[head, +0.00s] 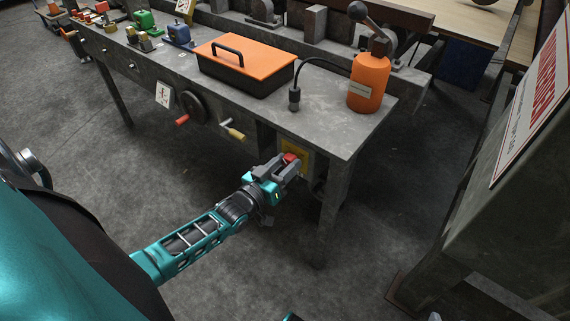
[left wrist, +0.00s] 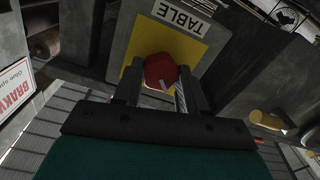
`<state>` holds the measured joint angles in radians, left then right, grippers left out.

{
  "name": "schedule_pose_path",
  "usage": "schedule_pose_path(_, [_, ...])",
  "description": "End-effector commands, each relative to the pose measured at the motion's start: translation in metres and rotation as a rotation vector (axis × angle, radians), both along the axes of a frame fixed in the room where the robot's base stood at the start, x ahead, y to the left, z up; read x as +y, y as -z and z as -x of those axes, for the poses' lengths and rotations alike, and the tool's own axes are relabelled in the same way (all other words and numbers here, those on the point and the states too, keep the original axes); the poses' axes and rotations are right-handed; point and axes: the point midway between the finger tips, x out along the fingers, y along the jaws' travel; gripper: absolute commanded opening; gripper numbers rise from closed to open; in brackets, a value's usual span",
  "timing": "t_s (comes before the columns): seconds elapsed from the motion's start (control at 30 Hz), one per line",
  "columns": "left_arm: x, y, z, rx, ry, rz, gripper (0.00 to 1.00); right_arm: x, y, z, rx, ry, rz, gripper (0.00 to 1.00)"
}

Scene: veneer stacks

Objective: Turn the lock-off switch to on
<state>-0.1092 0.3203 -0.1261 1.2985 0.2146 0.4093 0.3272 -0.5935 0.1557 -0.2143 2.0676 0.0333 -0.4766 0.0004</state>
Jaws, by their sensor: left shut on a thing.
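The lock-off switch is a red knob (head: 291,159) on a yellow plate (head: 303,157) on the front of the grey workbench, near its right leg. In the left wrist view the red knob (left wrist: 160,71) sits between my fingers, with the yellow plate (left wrist: 188,47) behind it and a label reading TABLE (left wrist: 183,16). My left gripper (head: 287,168) is shut on the knob; it also shows in the left wrist view (left wrist: 160,88). A pale mark shows on the knob, but I cannot read its position. My right gripper is not in view.
An orange bottle (head: 369,82) and an orange-lidded box (head: 240,62) stand on the workbench (head: 322,122). A handwheel (head: 193,107) and a yellow handle (head: 233,131) stick out left of the switch. A grey cabinet with a sign (head: 535,95) stands at right.

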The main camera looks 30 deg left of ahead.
Motion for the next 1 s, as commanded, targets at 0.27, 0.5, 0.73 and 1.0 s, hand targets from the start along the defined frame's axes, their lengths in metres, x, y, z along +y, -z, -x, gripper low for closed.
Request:
schedule_pose_path(0.27, [-0.001,-0.001,0.0,-0.013,-0.001,-0.167,0.11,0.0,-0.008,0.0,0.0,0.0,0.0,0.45])
schedule_pose_path(0.5, [-0.001,-0.001,0.0,-0.03,-0.001,-0.391,0.11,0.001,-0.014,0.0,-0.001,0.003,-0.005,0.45])
schedule_pose_path(0.73, [-0.002,0.0,0.0,-0.048,0.0,-0.609,0.11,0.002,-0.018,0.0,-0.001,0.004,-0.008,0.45])
schedule_pose_path(1.0, [-0.002,0.001,0.0,-0.067,-0.001,-0.864,0.11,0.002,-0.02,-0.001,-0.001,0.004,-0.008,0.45])
